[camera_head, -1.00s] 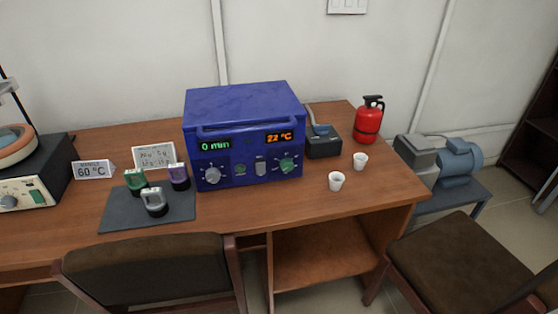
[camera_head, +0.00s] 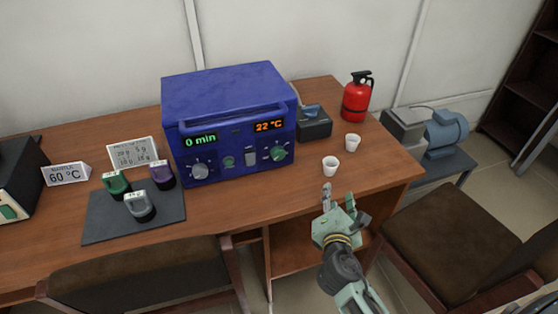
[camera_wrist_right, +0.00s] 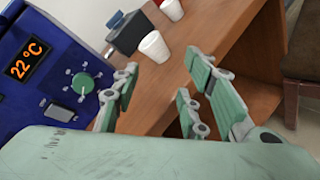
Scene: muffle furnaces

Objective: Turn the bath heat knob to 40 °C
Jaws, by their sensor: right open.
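The blue furnace box (camera_head: 226,100) stands on the wooden desk. Its right display (camera_head: 269,126) reads 22 °C and its left display (camera_head: 201,140) reads 0 min. A green knob (camera_head: 278,153) sits below the temperature display; it also shows in the right wrist view (camera_wrist_right: 83,83), with marks around it. A grey knob (camera_head: 200,170) sits below the time display. My right gripper (camera_head: 339,196) is open and empty at the desk's front edge, to the right of and below the green knob, apart from it. My left gripper is not in view.
Two white cups (camera_head: 330,166) (camera_head: 352,142) stand on the desk between the furnace and my right gripper's side. A dark device (camera_head: 313,123) and a red extinguisher (camera_head: 357,97) stand behind. A grey mat (camera_head: 107,226) with weights lies left. Chairs stand in front.

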